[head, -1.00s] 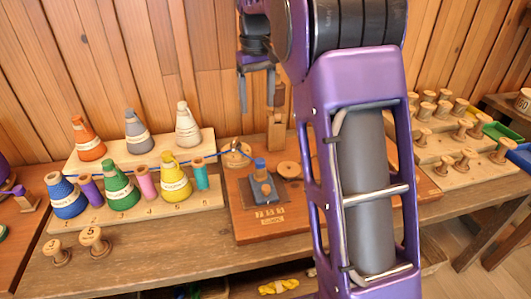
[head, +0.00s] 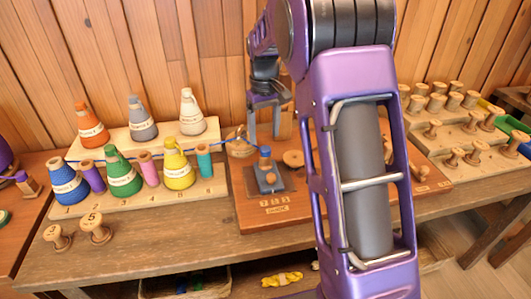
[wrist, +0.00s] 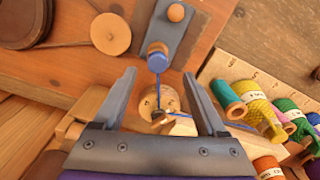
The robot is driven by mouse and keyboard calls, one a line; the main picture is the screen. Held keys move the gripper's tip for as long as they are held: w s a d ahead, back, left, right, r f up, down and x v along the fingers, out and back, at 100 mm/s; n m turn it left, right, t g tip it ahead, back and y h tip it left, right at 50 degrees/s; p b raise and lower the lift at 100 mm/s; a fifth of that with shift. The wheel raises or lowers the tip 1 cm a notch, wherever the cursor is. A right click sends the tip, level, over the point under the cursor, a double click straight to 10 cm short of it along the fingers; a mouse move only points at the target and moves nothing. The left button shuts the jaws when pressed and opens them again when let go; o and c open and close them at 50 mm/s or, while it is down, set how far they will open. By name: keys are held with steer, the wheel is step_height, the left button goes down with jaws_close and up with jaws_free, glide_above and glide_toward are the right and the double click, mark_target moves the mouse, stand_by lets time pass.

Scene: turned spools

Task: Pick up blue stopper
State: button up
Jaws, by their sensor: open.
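The blue stopper (head: 265,152) sits on the far part of a small grey plate (head: 288,183) on the orange-brown wooden board. In the wrist view the stopper (wrist: 157,50) shows as a blue round top just beyond my fingertips, close to the middle line between them. My gripper (head: 264,135) is open and empty, with its fingers pointing down above and just behind the stopper. In the wrist view its two grey fingers (wrist: 158,75) stand wide apart. A blue thread runs from the stopper toward a round wooden piece (wrist: 160,103).
Cones and spools of thread stand on a pale stepped rack (head: 215,187) at the left. A wooden disc (head: 293,158) lies right of the stopper. Several wooden spools stand on a rack (head: 440,150) at the right. Two numbered spools (head: 95,229) stand at the front left.

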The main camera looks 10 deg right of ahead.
mark_target(265, 148)
step_height(265, 148, down, 5)
steer(key=shift+w+d+r+b, duration=0.1)
steer(key=shift+w+d+b, duration=0.05)
steer(key=shift+b, duration=0.35)
jaws_close()
